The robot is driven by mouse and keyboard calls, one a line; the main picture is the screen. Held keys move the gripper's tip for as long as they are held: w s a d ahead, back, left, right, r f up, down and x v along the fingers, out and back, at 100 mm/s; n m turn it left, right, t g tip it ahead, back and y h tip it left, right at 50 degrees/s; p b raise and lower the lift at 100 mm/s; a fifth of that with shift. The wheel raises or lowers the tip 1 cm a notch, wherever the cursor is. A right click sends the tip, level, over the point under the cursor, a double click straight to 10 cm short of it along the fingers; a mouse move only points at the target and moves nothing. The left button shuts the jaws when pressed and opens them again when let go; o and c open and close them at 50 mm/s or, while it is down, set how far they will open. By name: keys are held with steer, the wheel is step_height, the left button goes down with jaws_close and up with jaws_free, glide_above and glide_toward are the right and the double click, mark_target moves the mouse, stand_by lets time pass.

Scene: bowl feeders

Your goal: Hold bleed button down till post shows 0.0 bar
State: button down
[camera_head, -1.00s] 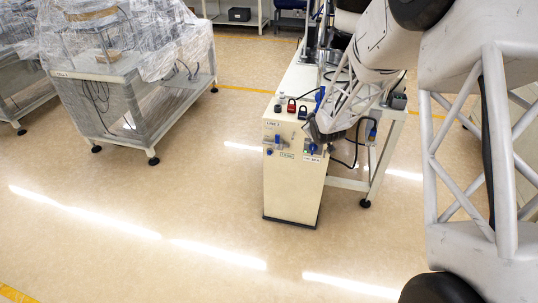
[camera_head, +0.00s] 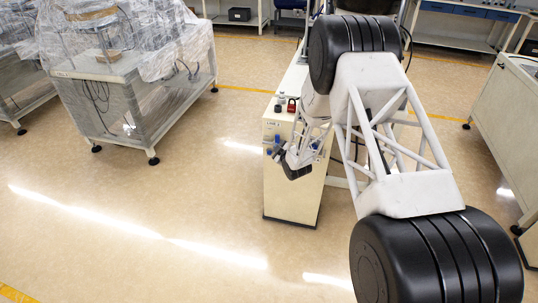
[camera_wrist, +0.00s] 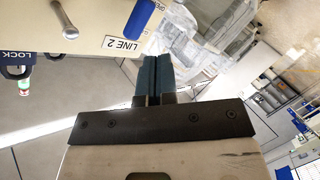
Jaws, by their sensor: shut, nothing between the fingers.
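The cream post (camera_head: 290,200) stands at the end of the bench in the head view. My gripper (camera_head: 294,172) is in front of its upper front face and covers part of it. In the wrist view my gripper (camera_wrist: 153,62) is shut and empty, its dark fingers together. The post's cream panel (camera_wrist: 90,12) fills the top left there, with a LINE 2 label (camera_wrist: 121,44), a blue lever (camera_wrist: 140,18) and a metal pin (camera_wrist: 65,25). The fingertips are close to the label; contact cannot be told. I cannot make out the bleed button or a pressure reading.
A red padlock (camera_head: 291,105) and a dark one (camera_head: 278,107) sit on the post's top. A dark blue part marked LOCK (camera_wrist: 15,58) is at the wrist view's left. A plastic-wrapped cart (camera_head: 130,85) stands left; the floor between is clear.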

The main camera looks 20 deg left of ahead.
mark_target(269, 152)
steer(key=s+a+f+n+y, duration=0.2)
steer(key=a+f, duration=0.5)
steer(key=f, duration=0.5)
steer(key=shift+s+f+n+y, duration=0.3)
steer(key=shift+s+f+y, duration=0.05)
steer(key=shift+s+y, duration=0.25)
steer(key=shift+w+d, duration=0.1)
steer(key=shift+w, duration=0.15)
steer(key=w, duration=0.8)
steer(key=shift+w, duration=0.25)
steer(key=shift+w, duration=0.9)
stand_by(4.0)
